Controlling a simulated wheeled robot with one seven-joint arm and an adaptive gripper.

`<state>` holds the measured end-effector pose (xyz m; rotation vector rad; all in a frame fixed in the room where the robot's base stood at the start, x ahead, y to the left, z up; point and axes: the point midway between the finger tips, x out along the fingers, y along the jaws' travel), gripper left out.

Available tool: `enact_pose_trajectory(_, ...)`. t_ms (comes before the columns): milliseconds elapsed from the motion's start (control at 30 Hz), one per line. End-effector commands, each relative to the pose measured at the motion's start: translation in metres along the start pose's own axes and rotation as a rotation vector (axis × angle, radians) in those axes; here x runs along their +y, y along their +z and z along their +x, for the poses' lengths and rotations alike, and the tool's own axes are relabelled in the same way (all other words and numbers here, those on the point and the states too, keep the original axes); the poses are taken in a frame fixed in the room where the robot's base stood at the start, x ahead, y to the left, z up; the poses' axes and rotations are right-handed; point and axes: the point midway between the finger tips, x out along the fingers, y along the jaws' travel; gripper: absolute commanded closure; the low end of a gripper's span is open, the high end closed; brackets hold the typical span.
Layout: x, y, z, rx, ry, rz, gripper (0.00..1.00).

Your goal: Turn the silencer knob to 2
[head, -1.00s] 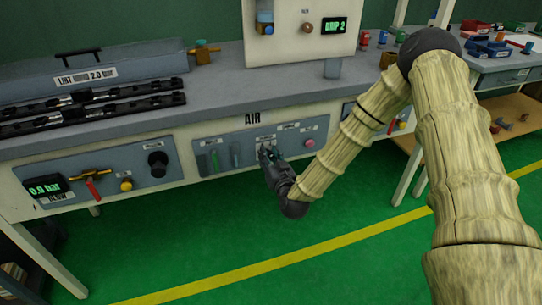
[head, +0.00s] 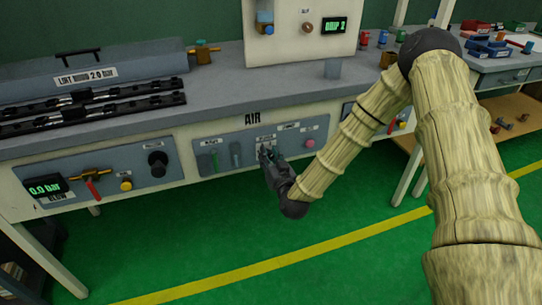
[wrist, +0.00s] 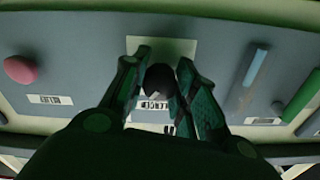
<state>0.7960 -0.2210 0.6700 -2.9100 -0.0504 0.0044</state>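A small dark round knob (wrist: 159,78) sits on the grey front panel under the AIR sign, with a white label beside it too small to read surely. My gripper (wrist: 162,75) reaches the panel with one finger on each side of this knob, close against it. The fingers look shut on it, though the contact is partly hidden. In the head view my gripper (head: 267,153) covers the knob, so its pointer and setting cannot be seen.
To the left, a panel holds a red-handled valve (head: 92,189), a black knob (head: 157,163) and a pressure display (head: 46,187). The green floor in front is clear.

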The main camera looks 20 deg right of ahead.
Motion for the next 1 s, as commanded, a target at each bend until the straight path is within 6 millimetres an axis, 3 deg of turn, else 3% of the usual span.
enact_pose_trajectory(33, 0.001, 0.004, -0.002, -0.008, 0.001, -0.001, 0.63)
enact_pose_trajectory(100, 0.001, 0.004, -0.002, -0.007, 0.001, -0.001, 0.50)
enact_pose_trajectory(133, 0.001, 0.003, -0.002, -0.006, 0.001, -0.001, 0.49)
enact_pose_trajectory(567, 0.001, 0.001, -0.009, -0.003, 0.000, 0.000, 0.49)
enact_pose_trajectory(1000, 0.000, 0.002, -0.083, -0.005, 0.000, 0.000, 0.49)
